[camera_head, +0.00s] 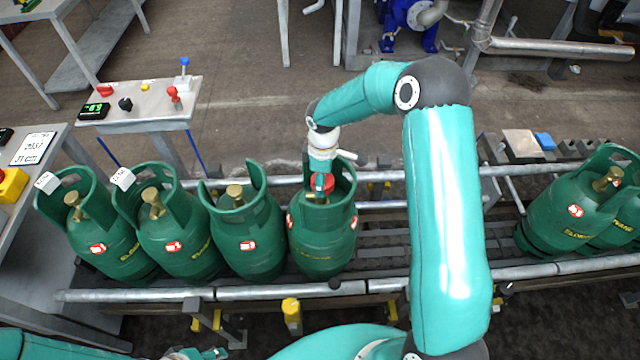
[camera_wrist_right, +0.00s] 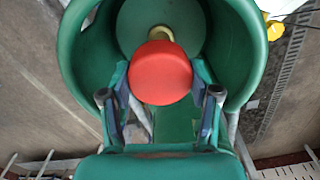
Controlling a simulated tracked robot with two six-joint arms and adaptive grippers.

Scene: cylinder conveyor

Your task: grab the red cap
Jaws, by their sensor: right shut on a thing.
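The red cap (camera_head: 322,184) is at the top of the fourth green cylinder (camera_head: 322,236) from the left, inside its collar. In the right wrist view the red cap (camera_wrist_right: 160,73) sits in front of a brass valve (camera_wrist_right: 160,34); I cannot tell whether it touches the valve. My right gripper (camera_wrist_right: 160,82) is shut on the cap, one finger on each side. In the head view my right gripper (camera_head: 321,178) reaches down into the collar from above. My left gripper (camera_head: 198,354) is only partly visible at the bottom edge, and its jaws cannot be made out.
Several green cylinders stand in a row on the conveyor (camera_head: 385,240), with bare brass valves at left. More cylinders (camera_head: 570,212) stand at the right end. The rollers between are clear. A control table (camera_head: 150,100) with knobs and a display stands behind, at left.

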